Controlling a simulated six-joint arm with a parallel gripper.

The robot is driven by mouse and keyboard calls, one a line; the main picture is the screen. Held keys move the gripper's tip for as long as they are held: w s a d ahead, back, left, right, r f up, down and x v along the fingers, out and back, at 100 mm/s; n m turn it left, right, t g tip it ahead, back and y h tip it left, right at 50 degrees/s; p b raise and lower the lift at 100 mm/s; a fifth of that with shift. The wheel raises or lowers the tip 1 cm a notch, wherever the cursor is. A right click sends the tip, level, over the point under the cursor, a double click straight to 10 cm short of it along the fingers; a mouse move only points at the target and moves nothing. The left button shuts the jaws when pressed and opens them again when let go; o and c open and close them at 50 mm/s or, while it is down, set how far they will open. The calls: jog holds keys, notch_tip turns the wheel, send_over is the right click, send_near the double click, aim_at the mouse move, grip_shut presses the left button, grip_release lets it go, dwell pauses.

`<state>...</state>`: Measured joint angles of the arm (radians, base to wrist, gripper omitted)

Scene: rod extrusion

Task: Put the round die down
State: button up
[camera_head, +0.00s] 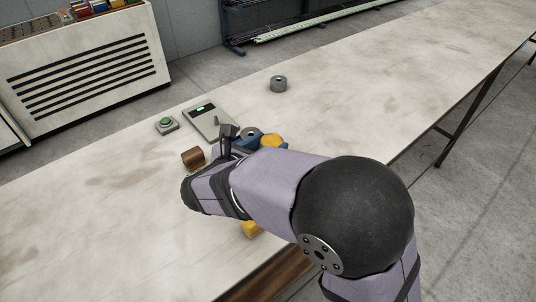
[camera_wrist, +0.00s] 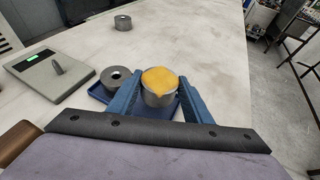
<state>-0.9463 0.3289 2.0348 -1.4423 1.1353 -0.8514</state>
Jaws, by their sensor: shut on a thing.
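My gripper (camera_wrist: 157,92) has its two blue fingers shut on a grey round cylinder (camera_wrist: 158,100) with an uneven orange-yellow mass (camera_wrist: 159,77) covering its top. The orange top also shows in the head view (camera_head: 272,141), beyond my wrist. The cylinder is over or in a blue tray (camera_wrist: 168,109); I cannot tell whether it touches the tray floor. A grey ring with a central hole (camera_wrist: 115,77) sits at the tray's left side, beside the left finger. Another grey ring (camera_head: 278,84) stands alone farther back on the table; it also shows in the wrist view (camera_wrist: 123,23).
A flat scale (camera_head: 203,122) with a green display and a small grey pointed piece on it stands left of the tray. A yellow thing (camera_head: 251,229) shows below my arm. The table's right is clear.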

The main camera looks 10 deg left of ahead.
jog(key=shift+f, duration=1.75)
jog(key=shift+f, duration=0.15)
jog(key=o, duration=1.4)
jog(key=shift+s+a+r, duration=0.25)
jog(key=shift+s+r, duration=0.1)
jog(key=shift+s, duration=0.15)
jog(key=b+v, duration=0.1)
jog(key=v, duration=0.9)
jog(key=shift+s+a+r, duration=0.15)
jog(key=shift+s, duration=0.2)
